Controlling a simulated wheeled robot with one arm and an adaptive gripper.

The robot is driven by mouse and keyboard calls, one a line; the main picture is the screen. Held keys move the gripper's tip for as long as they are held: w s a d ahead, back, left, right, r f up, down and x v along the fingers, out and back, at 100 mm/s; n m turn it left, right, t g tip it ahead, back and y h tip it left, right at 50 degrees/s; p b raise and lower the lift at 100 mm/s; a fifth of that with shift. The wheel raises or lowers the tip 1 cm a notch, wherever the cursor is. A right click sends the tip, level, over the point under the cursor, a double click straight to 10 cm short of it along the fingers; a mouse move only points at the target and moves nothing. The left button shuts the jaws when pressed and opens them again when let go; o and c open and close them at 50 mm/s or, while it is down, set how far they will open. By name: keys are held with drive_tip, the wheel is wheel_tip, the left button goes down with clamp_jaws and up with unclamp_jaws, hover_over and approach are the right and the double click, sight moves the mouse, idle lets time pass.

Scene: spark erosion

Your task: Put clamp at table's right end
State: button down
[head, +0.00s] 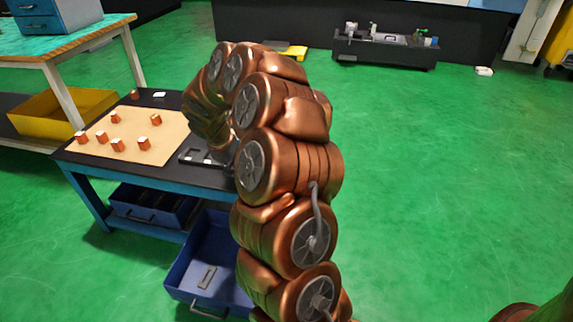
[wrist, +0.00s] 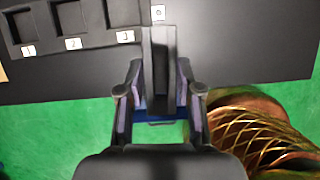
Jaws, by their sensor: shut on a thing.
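The clamp (wrist: 160,36), a dark grey narrow piece, stands out ahead of my gripper (wrist: 159,72) in the wrist view. My gripper is shut on it, with one finger on each side. They are over the near edge of the black table (wrist: 240,50). In the head view my arm hides the gripper and the clamp, and covers the right end of the table (head: 85,161). Whether the clamp touches the tabletop I cannot tell.
A dark tray (wrist: 75,42) with compartments marked 1, 2 and 3 lies left of the clamp. A small white marker (wrist: 158,13) is just beyond it. A tan board (head: 140,135) holds several orange-and-white blocks. Blue bins (head: 213,246) sit below; green floor is open at right.

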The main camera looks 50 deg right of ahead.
drive_tip(key=shift+a+f+n, duration=0.15)
drive_tip(key=shift+a+n, duration=0.15)
drive_tip(key=shift+d+f, duration=0.1)
drive_tip(key=shift+d, duration=0.05)
drive_tip(key=s+d+b, duration=0.1)
drive_tip(key=d, duration=0.4)
drive_tip(key=s+d+f+b, duration=0.1)
drive_tip(key=d, duration=0.4)
drive_tip(key=s+d+b, duration=0.1)
drive_tip(key=s+d, duration=0.1)
drive_tip(key=d, duration=0.3)
drive_tip(key=shift+f, duration=0.25)
drive_tip(key=shift+f+b, duration=1.1)
drive_tip(key=shift+f, duration=0.6)
drive_tip(key=shift+f, duration=0.1)
drive_tip(key=c, duration=0.8)
unclamp_jaws()
drive_tip(key=shift+o, duration=0.2)
